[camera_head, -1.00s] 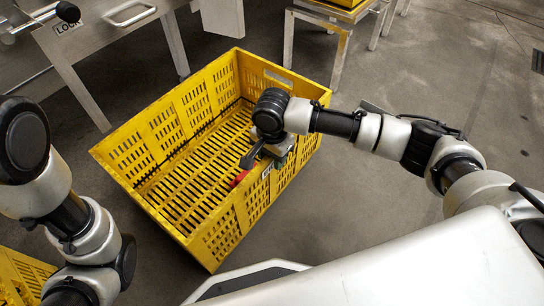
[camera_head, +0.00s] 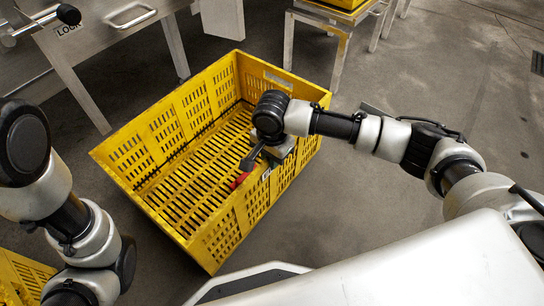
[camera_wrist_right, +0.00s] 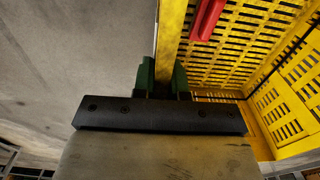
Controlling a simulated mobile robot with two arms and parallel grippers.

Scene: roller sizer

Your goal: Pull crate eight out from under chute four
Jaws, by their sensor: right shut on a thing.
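A yellow slatted crate (camera_head: 178,112) stands on the floor in the middle of the head view, empty except for a small red piece (camera_head: 239,180) at its near right wall. Whether that piece is loose or fixed cannot be told. My right gripper (camera_wrist_right: 163,76) has its green fingers on either side of the crate's wall rim (camera_wrist_right: 173,32) and is shut on it. In the head view it is partly hidden by my wrist. My left arm shows at the left edge, but its gripper is out of view. No crate number is readable.
A steel frame with a "LOCK" label (camera_head: 68,28) and a black-knobbed lever (camera_head: 67,13) stands behind the crate at upper left. Another yellow crate (camera_head: 22,274) is at lower left. A steel stand (camera_head: 343,45) holds a yellow crate at the top. Floor at right is clear.

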